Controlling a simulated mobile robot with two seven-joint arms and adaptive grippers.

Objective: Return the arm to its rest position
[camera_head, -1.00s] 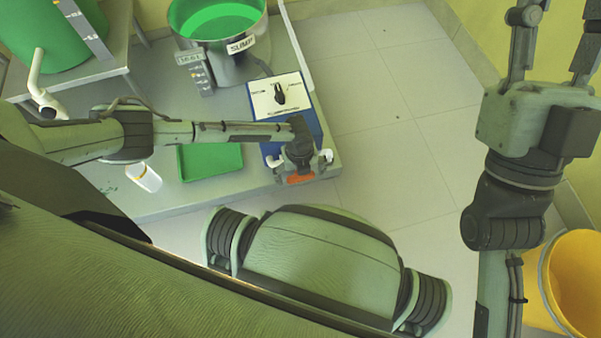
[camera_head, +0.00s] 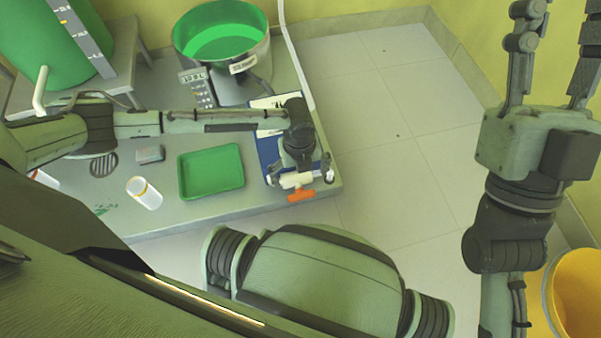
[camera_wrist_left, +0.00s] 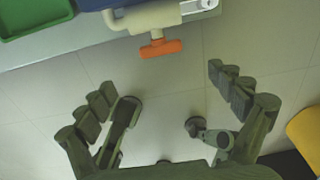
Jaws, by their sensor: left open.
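My left arm reaches over the bench from the left. Its gripper (camera_head: 301,168) points down by a white valve with an orange handle (camera_head: 300,194) at the front of a blue box (camera_head: 268,152). In the left wrist view the gripper (camera_wrist_left: 160,82) is open with nothing between its fingers. The orange handle (camera_wrist_left: 160,48) shows beyond the fingertips, apart from them. My right gripper (camera_head: 551,65) is raised at the upper right of the head view, its fingers spread and empty.
On the grey bench (camera_head: 220,208) are a green tray (camera_head: 211,171), a white bottle (camera_head: 145,194) and a metal pot with green liquid (camera_head: 222,42). A large green vessel (camera_head: 45,45) stands at the back left. A yellow bucket (camera_head: 578,292) is at lower right. Tiled floor is clear.

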